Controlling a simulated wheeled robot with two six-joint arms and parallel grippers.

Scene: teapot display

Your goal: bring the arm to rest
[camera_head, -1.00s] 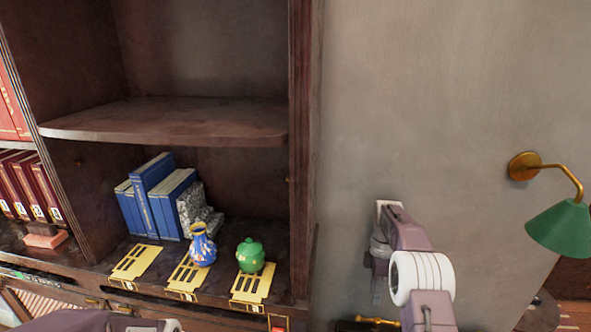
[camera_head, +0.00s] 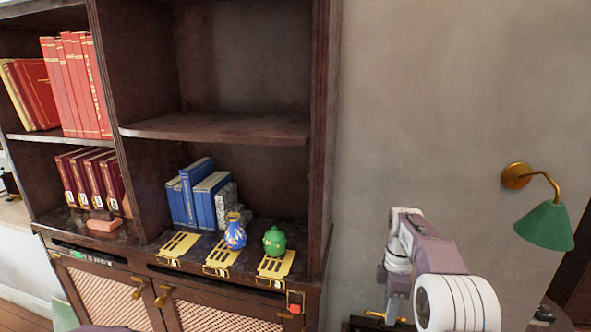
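My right arm stands at the lower right in front of the bare wall. Its gripper (camera_head: 396,290) points down, well to the right of the cabinet, with nothing visible in it; its fingers are too small and edge-on to tell open from shut. Of my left arm only a mauve sliver shows at the bottom left edge, and its gripper is out of view. A blue patterned vase (camera_head: 235,233) and a green lidded pot (camera_head: 274,241) stand upright on the cabinet's lower shelf, apart from both arms.
Yellow cards (camera_head: 275,265) lie along the shelf front. Blue books (camera_head: 197,195) stand behind, red books (camera_head: 90,180) to the left. A green wall lamp (camera_head: 545,225) juts out at the right. Brass-handled cabinet doors (camera_head: 110,295) are below. The wall between cabinet and lamp is clear.

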